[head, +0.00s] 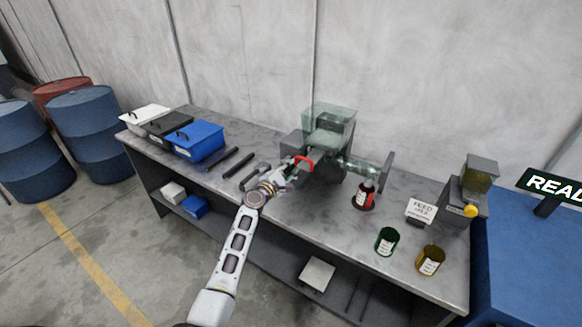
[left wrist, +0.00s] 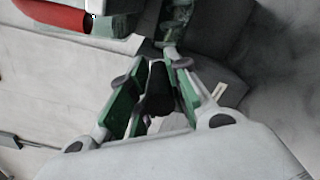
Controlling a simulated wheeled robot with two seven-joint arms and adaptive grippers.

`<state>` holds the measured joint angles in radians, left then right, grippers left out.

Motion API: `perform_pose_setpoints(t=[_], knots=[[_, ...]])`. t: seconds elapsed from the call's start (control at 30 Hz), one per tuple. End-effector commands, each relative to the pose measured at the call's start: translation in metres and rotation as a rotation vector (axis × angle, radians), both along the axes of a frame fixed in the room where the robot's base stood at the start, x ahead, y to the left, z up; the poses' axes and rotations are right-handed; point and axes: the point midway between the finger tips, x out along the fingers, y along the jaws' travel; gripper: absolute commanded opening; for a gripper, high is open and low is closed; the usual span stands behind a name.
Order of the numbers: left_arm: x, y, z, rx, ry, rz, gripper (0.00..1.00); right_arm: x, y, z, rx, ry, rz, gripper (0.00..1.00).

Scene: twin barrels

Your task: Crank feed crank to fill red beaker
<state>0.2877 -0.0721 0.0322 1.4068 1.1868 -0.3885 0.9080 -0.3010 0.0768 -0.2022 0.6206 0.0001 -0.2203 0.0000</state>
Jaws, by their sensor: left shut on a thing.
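The feed machine (head: 322,140) stands at the back middle of the bench, with a clear hopper on top and a clear tube to the right. Its feed crank has a red curved part (head: 303,160) on the near left side; red also shows in the left wrist view (left wrist: 52,14). My left gripper (head: 285,176) is beside the crank. In the left wrist view its green-padded fingers (left wrist: 158,92) are shut on a dark handle (left wrist: 159,88). The red beaker (head: 364,196), with a white label, stands under the tube's right end. My right gripper is out of view.
A green beaker (head: 387,241) and a yellow beaker (head: 430,260) stand at the front right. A "FEED" sign (head: 421,211) and a small dispenser with a yellow knob (head: 470,211) are behind them. Lidded bins, including a blue one (head: 196,142), fill the left end.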

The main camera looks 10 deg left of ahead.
Motion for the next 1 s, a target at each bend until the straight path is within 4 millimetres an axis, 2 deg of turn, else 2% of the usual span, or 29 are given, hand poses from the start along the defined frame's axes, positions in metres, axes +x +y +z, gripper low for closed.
perform_pose_setpoints(t=[0.03, 0.1, 0.4, 0.8, 0.83, 0.97, 1.0], knots=[[0.0021, 0.0045, 0.0092, -0.024, 0.000, 0.010, 0.00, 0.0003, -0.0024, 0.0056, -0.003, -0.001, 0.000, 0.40], [0.0024, 0.0052, 0.0105, -0.054, 0.012, 0.009, 0.00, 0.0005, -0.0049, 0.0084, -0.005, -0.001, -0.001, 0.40], [0.0030, 0.0078, 0.0122, -0.126, 0.039, 0.009, 0.00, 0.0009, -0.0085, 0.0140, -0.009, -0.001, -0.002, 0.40], [0.0029, 0.0081, 0.0113, -0.131, 0.040, 0.009, 0.00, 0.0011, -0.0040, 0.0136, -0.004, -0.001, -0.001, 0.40], [0.0028, 0.0081, 0.0113, -0.131, 0.040, 0.009, 0.21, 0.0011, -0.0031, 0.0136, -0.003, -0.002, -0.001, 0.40], [0.0029, 0.0081, 0.0110, -0.131, 0.040, 0.009, 0.38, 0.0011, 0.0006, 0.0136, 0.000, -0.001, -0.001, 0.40], [0.0027, 0.0081, 0.0109, -0.131, 0.041, 0.010, 0.39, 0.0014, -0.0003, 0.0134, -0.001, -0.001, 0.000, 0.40]])
